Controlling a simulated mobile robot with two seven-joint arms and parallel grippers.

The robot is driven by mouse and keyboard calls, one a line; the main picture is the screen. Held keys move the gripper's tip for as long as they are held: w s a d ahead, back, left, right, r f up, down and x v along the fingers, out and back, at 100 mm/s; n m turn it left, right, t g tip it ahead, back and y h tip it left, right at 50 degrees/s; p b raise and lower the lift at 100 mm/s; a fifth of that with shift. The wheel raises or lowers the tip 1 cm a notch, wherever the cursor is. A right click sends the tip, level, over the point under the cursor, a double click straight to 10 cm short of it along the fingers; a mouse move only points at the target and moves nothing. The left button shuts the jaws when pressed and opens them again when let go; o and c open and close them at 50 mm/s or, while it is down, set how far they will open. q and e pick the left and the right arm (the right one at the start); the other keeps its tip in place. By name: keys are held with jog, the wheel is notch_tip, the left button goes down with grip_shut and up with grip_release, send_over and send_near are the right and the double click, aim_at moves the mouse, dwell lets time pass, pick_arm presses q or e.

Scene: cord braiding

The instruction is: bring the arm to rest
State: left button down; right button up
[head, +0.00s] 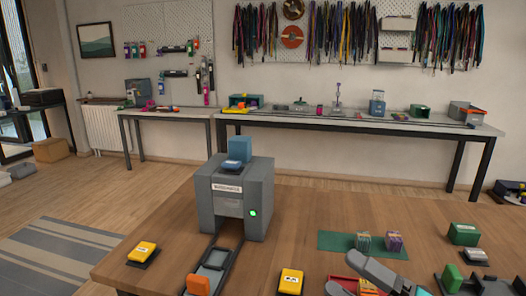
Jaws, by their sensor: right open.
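My right gripper (341,271) shows at the bottom edge, right of centre, with its grey fingers spread apart and nothing seen between their tips. It is over or beside a red tray (341,281), part of which it hides. The lower part of the gripper is cut off by the picture edge. My left gripper is not in view.
A grey machine (232,204) with a green light stands on the wooden table, a rail running from it toward me. Yellow boxes (142,251) (291,281) lie on either side. A green mat (335,241) and green box (463,233) are at right.

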jog(key=s+d+f+m+t+h+p, duration=0.1)
jog(key=d+f+m+t+h, duration=0.1)
jog(key=f+m+h, duration=0.65)
jog(key=s+d+f+m+t+h+p, duration=0.1)
jog(key=d+f+m+h, duration=0.4)
jog(key=m, duration=0.6)
jog(key=s+a+f+m+g+h, duration=0.1)
jog(key=s+a+f+m+g, duration=0.2)
jog(key=s+f+m+g, duration=0.2)
jog(key=s+f+m, duration=0.1)
jog(key=s+f, duration=0.2)
jog(key=f, duration=0.4)
jog(key=shift+s+a+m, duration=0.15)
jog(key=shift+s+m, duration=0.05)
jog(key=shift+m, duration=0.15)
jog(key=shift+h, duration=0.25)
